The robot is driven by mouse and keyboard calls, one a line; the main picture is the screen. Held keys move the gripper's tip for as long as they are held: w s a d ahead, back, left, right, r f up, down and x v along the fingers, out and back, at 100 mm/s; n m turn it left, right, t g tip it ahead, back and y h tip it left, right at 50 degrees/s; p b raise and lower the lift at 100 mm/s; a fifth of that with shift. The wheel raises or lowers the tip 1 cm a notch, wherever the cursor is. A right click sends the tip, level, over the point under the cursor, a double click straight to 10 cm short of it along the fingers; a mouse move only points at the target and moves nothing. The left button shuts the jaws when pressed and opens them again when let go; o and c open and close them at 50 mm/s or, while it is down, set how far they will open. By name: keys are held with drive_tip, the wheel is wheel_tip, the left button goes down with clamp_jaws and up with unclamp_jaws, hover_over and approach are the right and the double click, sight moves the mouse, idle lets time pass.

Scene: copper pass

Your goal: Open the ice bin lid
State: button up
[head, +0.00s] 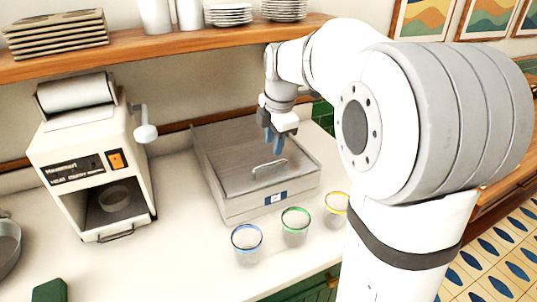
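The ice bin (235,207) is a grey metal box on the white counter, with a small blue and white label on its front. Its flat lid (225,150) lies shut on top. A bar-shaped lid handle (270,168) stands near the lid's front edge. My gripper (275,148) points down above the lid, just behind the handle in the picture, and appears apart from it. Its blue fingers overlap in this view, so their gap is unclear. No object shows between them.
Blue-rimmed (247,245), green-rimmed (295,228) and yellow-rimmed (336,208) glasses stand close in front of the bin. A wooden shelf (160,46) with dishes hangs above and behind.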

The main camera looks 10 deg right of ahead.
sight(271, 164)
drive_tip(key=f, duration=0.3)
drive_tip(key=w+f, duration=0.1)
drive_tip(key=f, duration=0.2)
drive_tip(key=shift+w+a+f, duration=0.1)
drive_tip(key=shift+w+f, duration=0.05)
drive_tip(key=shift+f, duration=0.15)
clamp_jaws()
